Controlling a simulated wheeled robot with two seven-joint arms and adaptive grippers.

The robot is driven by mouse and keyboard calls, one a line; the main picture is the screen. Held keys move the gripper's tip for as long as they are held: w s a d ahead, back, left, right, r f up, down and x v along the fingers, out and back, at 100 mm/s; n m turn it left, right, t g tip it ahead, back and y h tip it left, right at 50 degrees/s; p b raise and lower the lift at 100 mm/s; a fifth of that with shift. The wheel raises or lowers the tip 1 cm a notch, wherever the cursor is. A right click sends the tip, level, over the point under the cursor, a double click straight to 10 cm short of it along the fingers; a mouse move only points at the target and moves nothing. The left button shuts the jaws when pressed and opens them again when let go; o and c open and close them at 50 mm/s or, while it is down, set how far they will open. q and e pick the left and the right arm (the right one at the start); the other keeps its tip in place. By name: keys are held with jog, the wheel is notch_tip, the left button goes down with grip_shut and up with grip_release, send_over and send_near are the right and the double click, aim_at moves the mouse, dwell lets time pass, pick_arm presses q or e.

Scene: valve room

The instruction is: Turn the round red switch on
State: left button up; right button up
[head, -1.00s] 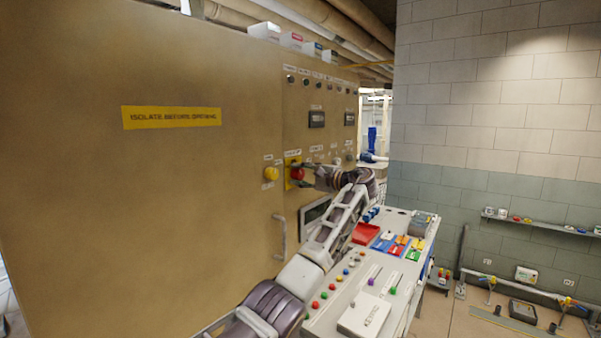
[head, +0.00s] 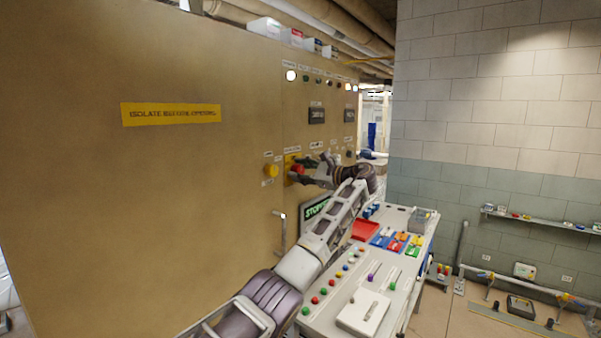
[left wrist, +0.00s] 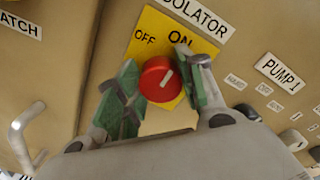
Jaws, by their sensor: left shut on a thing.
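The round red switch (left wrist: 159,79) sits on a yellow plate (left wrist: 150,24) labelled OFF and ON, under the word ISOLATOR. In the head view the red switch (head: 297,169) is partly covered by my left gripper (head: 307,169). My right gripper is not in view.
A yellow button (head: 270,171) is left of the switch, above a door handle (head: 281,228). Below, a screen (head: 316,209) shows green text. A lamp (head: 291,75) at the panel's top glows white. A console (head: 345,285) with coloured buttons stands below my arm.

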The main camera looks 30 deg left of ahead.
pick_arm(q)
jog(key=shift+f, duration=0.1)
dwell(0.3)
jog(key=o, duration=1)
jog(key=shift+d, duration=0.15)
jog(key=d, duration=1.1)
jog(key=shift+s+d+r, duration=0.25)
jog(key=shift+s+d, duration=0.15)
